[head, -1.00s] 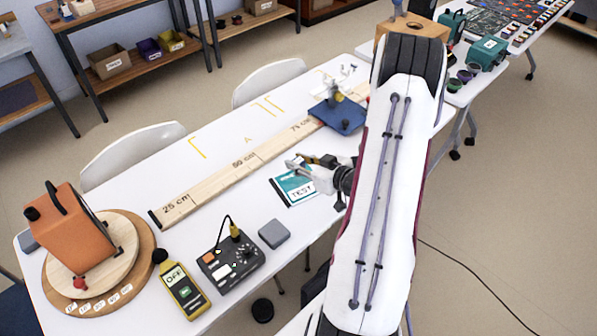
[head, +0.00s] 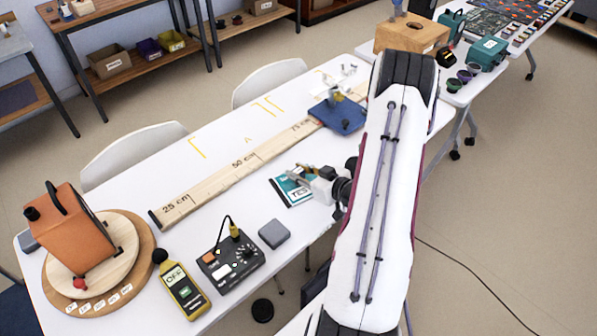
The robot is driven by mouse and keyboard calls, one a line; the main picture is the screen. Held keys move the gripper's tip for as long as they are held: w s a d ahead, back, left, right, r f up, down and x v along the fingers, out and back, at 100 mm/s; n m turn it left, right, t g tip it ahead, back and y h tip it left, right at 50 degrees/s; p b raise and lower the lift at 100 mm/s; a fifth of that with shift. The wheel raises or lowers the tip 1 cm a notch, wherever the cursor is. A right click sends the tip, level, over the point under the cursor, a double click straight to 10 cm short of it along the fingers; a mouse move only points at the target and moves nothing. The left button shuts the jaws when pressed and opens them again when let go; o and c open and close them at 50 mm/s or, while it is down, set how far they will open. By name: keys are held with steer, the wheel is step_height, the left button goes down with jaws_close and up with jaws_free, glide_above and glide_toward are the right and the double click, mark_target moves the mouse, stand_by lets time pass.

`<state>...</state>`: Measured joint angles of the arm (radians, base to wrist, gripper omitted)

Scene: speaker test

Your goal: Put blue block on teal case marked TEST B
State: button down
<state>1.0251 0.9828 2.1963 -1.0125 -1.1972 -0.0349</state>
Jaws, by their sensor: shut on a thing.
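The teal case (head: 283,192) lies flat on the white table, with a white label on which "TES" shows; my gripper hides the rest. My gripper (head: 297,176) is over the case's right part, its fingers pointing left. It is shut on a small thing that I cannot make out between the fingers. Whether that thing touches the case I cannot tell. A flat blue block-like piece (head: 350,118) sits farther back by the wooden rail, with a pale device on it. I see no other clearly blue block.
A long wooden rail (head: 225,176) marked in cm runs behind the case. A grey block (head: 273,234), a control box (head: 232,262), a yellow meter (head: 184,290) and an orange speaker box (head: 72,230) stand left and nearer. White table surface is bare around the case.

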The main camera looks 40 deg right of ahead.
steer(key=shift+f, duration=0.1)
steer(key=c, duration=1.8)
jaws_free()
steer(key=shift+s, duration=0.1)
steer(key=shift+v, duration=5.95)
steer(key=shift+r, duration=0.2)
